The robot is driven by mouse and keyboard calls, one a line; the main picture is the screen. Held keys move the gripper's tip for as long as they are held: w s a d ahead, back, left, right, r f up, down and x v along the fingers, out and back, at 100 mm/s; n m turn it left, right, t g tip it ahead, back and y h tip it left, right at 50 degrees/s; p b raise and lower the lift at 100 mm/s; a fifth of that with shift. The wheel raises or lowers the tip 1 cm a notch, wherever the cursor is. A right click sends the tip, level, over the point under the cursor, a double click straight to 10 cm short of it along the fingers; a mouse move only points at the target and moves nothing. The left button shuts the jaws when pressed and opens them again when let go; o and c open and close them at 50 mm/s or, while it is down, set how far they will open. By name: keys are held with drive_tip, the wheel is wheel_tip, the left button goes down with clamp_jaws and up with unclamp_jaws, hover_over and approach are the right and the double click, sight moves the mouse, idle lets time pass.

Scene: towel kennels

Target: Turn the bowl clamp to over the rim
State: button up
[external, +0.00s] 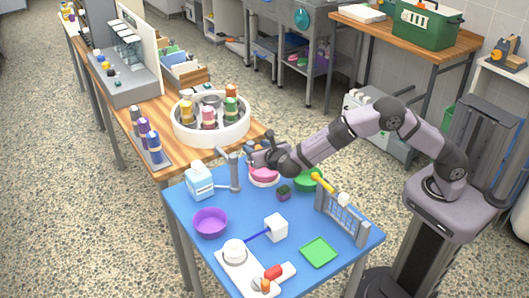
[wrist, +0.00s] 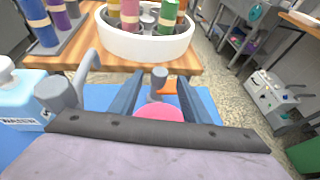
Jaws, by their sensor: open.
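My gripper (external: 262,158) hangs over the pink bowl (external: 264,177) at the back of the blue table. In the wrist view my gripper (wrist: 160,80) is open, its two dark fingers apart. A grey knob (wrist: 159,74) with an orange piece (wrist: 168,87) shows between the fingers, just beyond the pink bowl (wrist: 158,112); this looks like the bowl clamp. I cannot tell whether the fingers touch it, or how the clamp sits against the rim. My gripper hides the clamp in the external view.
A grey post (external: 234,170) and a white-blue water bottle (external: 199,181) stand left of my gripper. A green bowl (external: 308,180), a dark small block (external: 283,193) and a grey mesh gate (external: 341,217) lie to the right. A purple bowl (external: 210,222) sits at the front left.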

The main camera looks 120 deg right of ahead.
sight(251, 144)
drive_tip(key=shift+p+x, duration=0.45)
drive_tip(key=shift+x, duration=2.55)
drive_tip(key=c, duration=1)
